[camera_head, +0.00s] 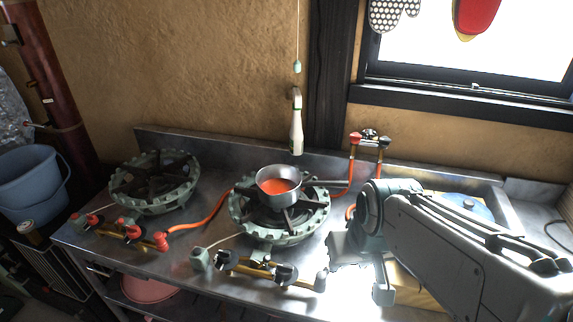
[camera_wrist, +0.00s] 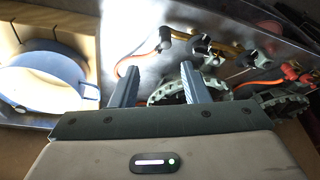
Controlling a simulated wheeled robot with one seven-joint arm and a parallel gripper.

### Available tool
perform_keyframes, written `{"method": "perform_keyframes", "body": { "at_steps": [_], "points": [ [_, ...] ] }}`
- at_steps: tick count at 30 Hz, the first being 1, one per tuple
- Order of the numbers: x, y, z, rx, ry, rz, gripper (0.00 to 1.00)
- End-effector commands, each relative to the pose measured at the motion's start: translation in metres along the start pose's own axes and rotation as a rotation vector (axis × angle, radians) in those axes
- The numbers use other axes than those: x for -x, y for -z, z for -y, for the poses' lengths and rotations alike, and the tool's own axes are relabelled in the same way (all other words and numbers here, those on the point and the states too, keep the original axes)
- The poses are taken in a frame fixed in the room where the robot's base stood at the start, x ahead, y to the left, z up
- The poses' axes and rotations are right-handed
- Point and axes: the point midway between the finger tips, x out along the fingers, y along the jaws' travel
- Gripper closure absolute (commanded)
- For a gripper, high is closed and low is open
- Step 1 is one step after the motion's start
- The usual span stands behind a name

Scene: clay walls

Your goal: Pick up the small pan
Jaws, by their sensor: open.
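The small pan (camera_head: 283,187) is a metal saucepan with orange-red contents. It sits upright on the right gas burner (camera_head: 243,222) in the head view, its handle pointing right. My gripper (camera_head: 362,272) is open and empty, to the right of the pan and nearer the counter's front, apart from it. In the wrist view my gripper (camera_wrist: 158,78) shows two spread fingers with nothing between them. Part of a green burner shows behind the right finger. I cannot make out the small pan in the wrist view.
A second burner (camera_head: 154,183) stands empty at left. Orange hoses and a gas valve (camera_head: 370,139) lie near the back. A bottle-like white object (camera_head: 296,128) hangs above the pan. A blue round vessel (camera_wrist: 42,82) is at the wrist view's left. A blue bucket (camera_head: 32,187) stands far left.

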Motion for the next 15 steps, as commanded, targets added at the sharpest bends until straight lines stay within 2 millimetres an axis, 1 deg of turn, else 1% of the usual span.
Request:
{"method": "perform_keyframes", "body": {
  "at_steps": [4,6,8,9,12,15],
  "points": [
    [-0.025,0.043,0.027,0.145,0.086,-0.103,0.58],
    [-0.040,0.068,0.041,0.221,0.109,-0.173,0.58],
    [-0.053,0.088,0.051,0.282,0.110,-0.235,0.58],
    [-0.062,0.101,0.057,0.320,0.101,-0.274,0.58],
    [-0.085,0.129,0.066,0.416,0.043,-0.363,0.58],
    [-0.107,0.152,0.071,0.513,-0.061,-0.433,0.58]
  ]
}}
